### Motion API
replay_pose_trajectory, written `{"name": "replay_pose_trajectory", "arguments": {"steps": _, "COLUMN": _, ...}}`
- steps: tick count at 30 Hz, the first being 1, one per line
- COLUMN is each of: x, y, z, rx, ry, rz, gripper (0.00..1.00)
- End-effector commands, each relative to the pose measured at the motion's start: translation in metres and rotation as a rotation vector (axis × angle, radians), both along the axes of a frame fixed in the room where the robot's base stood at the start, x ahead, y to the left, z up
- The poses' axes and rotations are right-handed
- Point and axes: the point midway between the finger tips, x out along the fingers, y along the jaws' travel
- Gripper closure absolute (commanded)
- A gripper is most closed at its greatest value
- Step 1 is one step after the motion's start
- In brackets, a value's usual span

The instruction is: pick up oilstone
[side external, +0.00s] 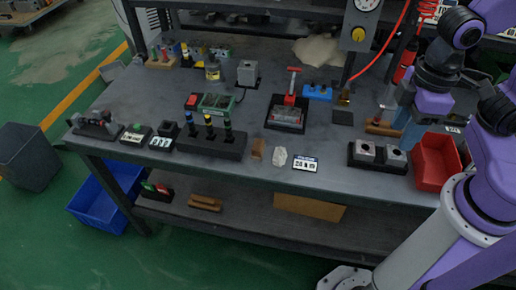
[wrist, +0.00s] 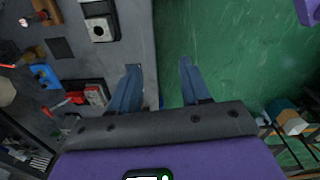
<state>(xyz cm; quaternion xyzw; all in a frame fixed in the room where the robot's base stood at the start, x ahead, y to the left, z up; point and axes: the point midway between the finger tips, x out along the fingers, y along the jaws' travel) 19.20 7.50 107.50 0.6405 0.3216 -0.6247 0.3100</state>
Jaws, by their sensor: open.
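A reddish-brown oblong block (side external: 383,128) lies on the bench at the right, beside the black base with steel blocks. It looks like the oilstone, but the label cannot be read and I cannot be sure. In the wrist view a brown piece (wrist: 38,20) shows at the upper left. My gripper (wrist: 160,82) is open and empty, its two bluish fingers apart with the bench edge and green floor beneath them. It is apart from the brown block.
Steel blocks (side external: 378,153) on a black base and a red bin (side external: 436,162) stand at the bench's right end. A red-handled vise (side external: 288,113) and a blue block (side external: 317,92) are mid-bench. A black rack of screwdrivers (side external: 211,143) is left. The front bench edge is open.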

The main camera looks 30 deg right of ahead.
Motion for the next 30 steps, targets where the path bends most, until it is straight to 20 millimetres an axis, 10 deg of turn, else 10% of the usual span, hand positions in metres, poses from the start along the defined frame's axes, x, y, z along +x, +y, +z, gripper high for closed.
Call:
{"name": "replay_pose_trajectory", "arguments": {"steps": 15, "x": 0.139, "y": 0.093, "z": -0.009, "rx": -0.007, "ry": 0.019, "rz": -0.79, "gripper": 0.53}}
{"name": "replay_pose_trajectory", "arguments": {"steps": 30, "x": 0.261, "y": 0.14, "z": -0.049, "rx": -0.009, "ry": 0.029, "rz": -1.529, "gripper": 0.53}}
